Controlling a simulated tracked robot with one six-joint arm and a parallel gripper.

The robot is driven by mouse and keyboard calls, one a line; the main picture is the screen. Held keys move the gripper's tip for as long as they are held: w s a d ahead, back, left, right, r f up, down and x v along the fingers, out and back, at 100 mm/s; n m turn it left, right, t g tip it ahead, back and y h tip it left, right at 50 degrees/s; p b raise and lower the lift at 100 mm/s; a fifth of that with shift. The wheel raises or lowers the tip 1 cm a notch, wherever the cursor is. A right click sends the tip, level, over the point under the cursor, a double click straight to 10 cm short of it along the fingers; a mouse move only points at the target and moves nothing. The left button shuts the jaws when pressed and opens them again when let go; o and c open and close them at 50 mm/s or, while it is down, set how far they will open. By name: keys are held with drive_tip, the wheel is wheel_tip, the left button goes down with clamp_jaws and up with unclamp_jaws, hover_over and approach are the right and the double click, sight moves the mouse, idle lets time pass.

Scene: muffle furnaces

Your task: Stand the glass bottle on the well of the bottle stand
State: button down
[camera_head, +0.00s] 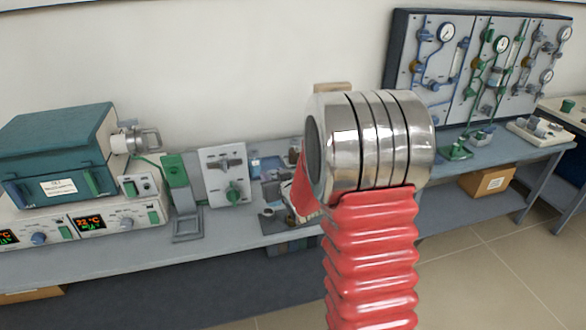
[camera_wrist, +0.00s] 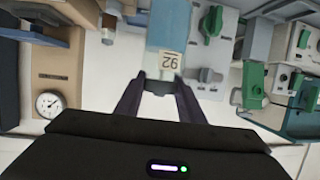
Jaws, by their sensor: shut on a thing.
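In the wrist view, my gripper (camera_wrist: 162,84) has its two dark fingers close together at the picture's middle. They are shut on a pale, clear piece that I take to be the glass bottle (camera_wrist: 152,74); only a small part of it shows. A blue block (camera_wrist: 168,25) with a white number label lies just beyond the fingertips; I cannot tell whether it is part of the bottle or the stand behind it. In the head view, my arm hides the gripper and the bottle. I cannot make out the well of the bottle stand.
The grey bench (camera_head: 110,255) runs along the wall. A teal furnace (camera_head: 60,150) stands at left. A grey panel with a green knob (camera_head: 224,178) and a green stand (camera_head: 175,180) are near the middle. A gauge board (camera_head: 480,65) stands at right. A cardboard box (camera_head: 487,181) is under the bench.

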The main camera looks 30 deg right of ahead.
drive_tip(key=s+a+r+y, duration=0.1)
drive_tip(key=s+a+r, duration=0.1)
drive_tip(key=a, duration=0.8)
drive_tip(key=s+a+r+n+y, duration=0.1)
drive_tip(key=s+a+r, duration=0.2)
drive_tip(key=a, duration=0.7)
drive_tip(key=shift+s+n, duration=0.3)
drive_tip(key=shift+s, duration=0.75)
drive_tip(key=shift+s, duration=0.1)
